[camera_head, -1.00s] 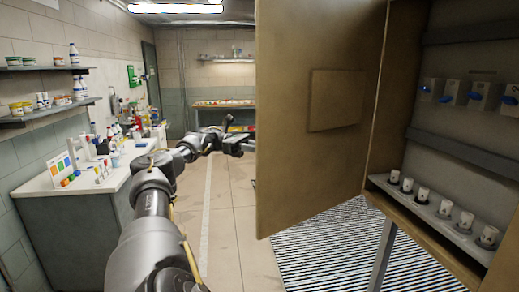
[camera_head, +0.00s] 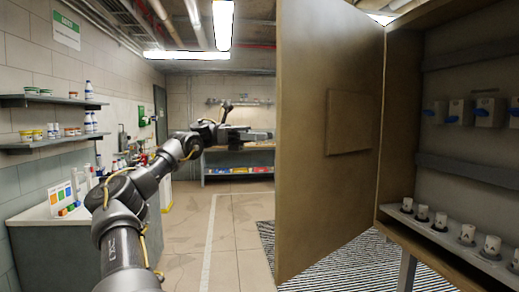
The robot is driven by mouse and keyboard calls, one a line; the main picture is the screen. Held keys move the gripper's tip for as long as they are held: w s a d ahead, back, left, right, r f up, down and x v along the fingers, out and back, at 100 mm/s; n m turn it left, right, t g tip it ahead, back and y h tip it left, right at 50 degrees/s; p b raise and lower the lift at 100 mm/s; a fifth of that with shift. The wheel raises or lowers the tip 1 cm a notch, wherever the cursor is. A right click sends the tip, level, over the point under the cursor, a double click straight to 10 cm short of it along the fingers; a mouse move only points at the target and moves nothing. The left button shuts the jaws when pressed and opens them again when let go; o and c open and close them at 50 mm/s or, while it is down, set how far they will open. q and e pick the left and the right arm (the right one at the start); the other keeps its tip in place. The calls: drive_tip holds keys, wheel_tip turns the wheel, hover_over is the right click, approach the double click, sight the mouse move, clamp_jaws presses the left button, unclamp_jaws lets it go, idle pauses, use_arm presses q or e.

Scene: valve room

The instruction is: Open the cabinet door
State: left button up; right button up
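The tan cabinet door (camera_head: 305,150) stands swung wide open, its inner face with a flat raised panel turned to me. It is hinged on the left edge of the open cabinet (camera_head: 460,130). Inside the cabinet are blue-handled valves (camera_head: 487,110) on the back wall and a lower row of small white cylinders (camera_head: 467,232). My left gripper (camera_head: 268,135) reaches out at the left of the door, its tip close to the door's free edge. I cannot tell whether it touches the door or whether its fingers are apart. My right gripper is out of view.
A counter (camera_head: 60,240) with bottles and a colour card stands at the left, below wall shelves (camera_head: 50,142). A workbench (camera_head: 238,160) stands at the back. The floor (camera_head: 235,235) between is clear. A striped floor grating (camera_head: 340,262) lies under the door.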

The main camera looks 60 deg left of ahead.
use_arm(q)
drive_tip(key=d, duration=0.1)
drive_tip(key=s+d+r, duration=0.1)
drive_tip(key=s+d+b, duration=0.1)
drive_tip(key=shift+d+r, duration=0.2)
drive_tip(key=shift+r, duration=0.2)
drive_tip(key=shift+a, duration=0.1)
drive_tip(key=shift+c, duration=0.3)
